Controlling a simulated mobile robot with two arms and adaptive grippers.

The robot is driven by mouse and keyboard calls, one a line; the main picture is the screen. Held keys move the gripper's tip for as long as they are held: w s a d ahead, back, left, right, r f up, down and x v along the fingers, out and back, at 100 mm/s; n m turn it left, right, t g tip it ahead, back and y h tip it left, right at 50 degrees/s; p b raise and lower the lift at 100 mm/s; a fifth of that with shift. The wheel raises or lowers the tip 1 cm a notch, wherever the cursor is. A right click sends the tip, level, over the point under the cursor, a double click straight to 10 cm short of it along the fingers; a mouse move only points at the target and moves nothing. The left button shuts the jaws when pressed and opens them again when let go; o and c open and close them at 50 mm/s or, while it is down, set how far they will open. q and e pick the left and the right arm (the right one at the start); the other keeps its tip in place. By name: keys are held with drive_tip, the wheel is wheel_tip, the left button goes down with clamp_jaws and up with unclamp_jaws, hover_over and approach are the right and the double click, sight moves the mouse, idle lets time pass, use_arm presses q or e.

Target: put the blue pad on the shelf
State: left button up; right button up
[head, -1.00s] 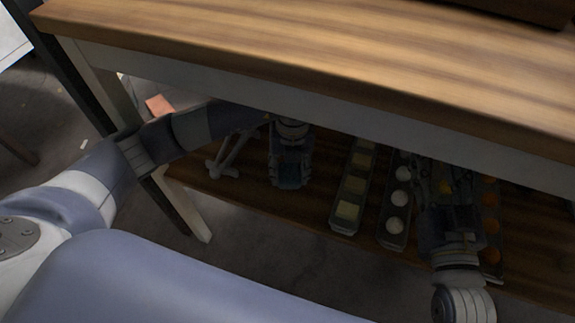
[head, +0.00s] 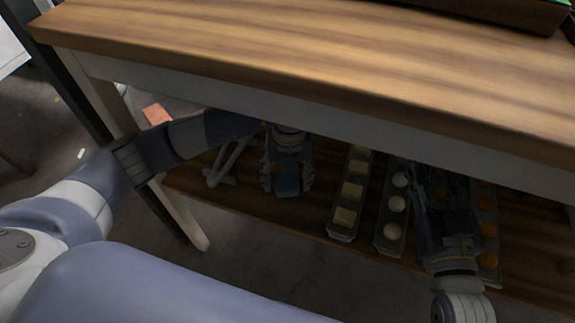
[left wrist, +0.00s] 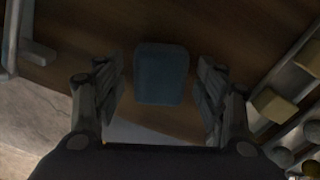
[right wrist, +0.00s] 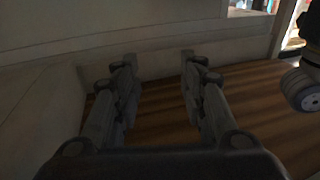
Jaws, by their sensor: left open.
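The blue pad (head: 287,183) lies on the wooden lower shelf (head: 320,183) under the table top, near the shelf's front left. It also shows in the left wrist view (left wrist: 161,73) as a dark blue rounded block. My left gripper (head: 287,188) is open, with its fingers spread on either side of the pad and a visible gap at each side. My right gripper (right wrist: 158,68) is open and empty under the table top, over the right part of the shelf. In the head view it (head: 425,175) partly hides a tray.
Right of the pad stand a tray of yellowish blocks (head: 341,233), a tray of white balls (head: 386,247) and a tray of orange items (head: 489,246). A grey stand (head: 222,170) is close on the left. The table top's front edge (head: 300,80) overhangs the shelf.

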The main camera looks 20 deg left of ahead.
sight(288, 178)
use_arm(q)
wheel_tip(288, 178, up, 7)
drive_tip(key=shift+w+d+f+p, duration=0.1)
drive_tip(key=shift+w+p, duration=0.05)
drive_tip(key=shift+p, duration=0.8)
use_arm(e)
drive_tip(key=s+f+g, duration=0.1)
drive_tip(key=f, duration=0.2)
drive_tip(key=d+f+g+h, duration=0.1)
drive_tip(key=f+g, duration=0.1)
drive_tip(key=f, duration=0.1)
drive_tip(key=s+d+f+g, duration=0.1)
drive_tip(key=f+g, duration=0.1)
drive_tip(key=f, duration=0.1)
drive_tip(key=shift+s+h, duration=0.3)
drive_tip(key=shift+h, duration=0.1)
use_arm(q)
drive_tip(key=shift+r, duration=0.3)
use_arm(e)
drive_tip(key=shift+s+d+f+g, duration=0.1)
drive_tip(key=shift+s+f+g, duration=0.25)
drive_tip(key=shift+f, duration=0.2)
drive_tip(key=shift+w, duration=0.1)
